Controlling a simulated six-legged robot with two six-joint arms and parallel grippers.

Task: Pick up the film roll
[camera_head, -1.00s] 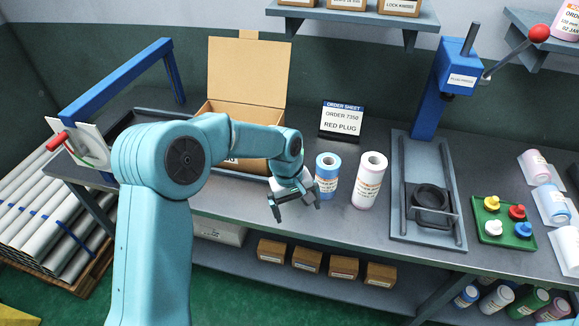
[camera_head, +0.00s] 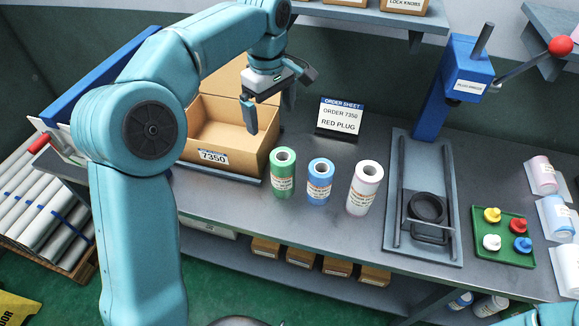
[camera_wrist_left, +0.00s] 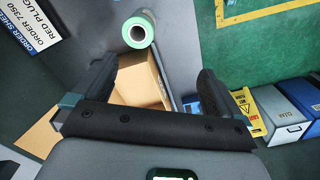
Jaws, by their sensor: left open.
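Three film rolls stand upright on the bench: a green roll (camera_head: 282,176), a blue roll (camera_head: 320,182) and a pink-and-white roll (camera_head: 364,190). The task does not say which one. My left gripper (camera_head: 270,118) is open and empty, with its fingers pointing down, raised in front of the open cardboard box (camera_head: 240,152). It is above and slightly left of the green roll, apart from it. In the left wrist view the green roll (camera_wrist_left: 139,29) shows end-on beyond the open fingers. My right gripper is out of view.
An order sheet (camera_head: 341,117) reading "RED PLUG" stands behind the rolls. A blue lever press (camera_head: 462,70) stands right, with a grey fixture (camera_head: 395,225). A green tray (camera_head: 515,255) holds coloured plugs. More rolls lie at the far right. A shelf hangs above.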

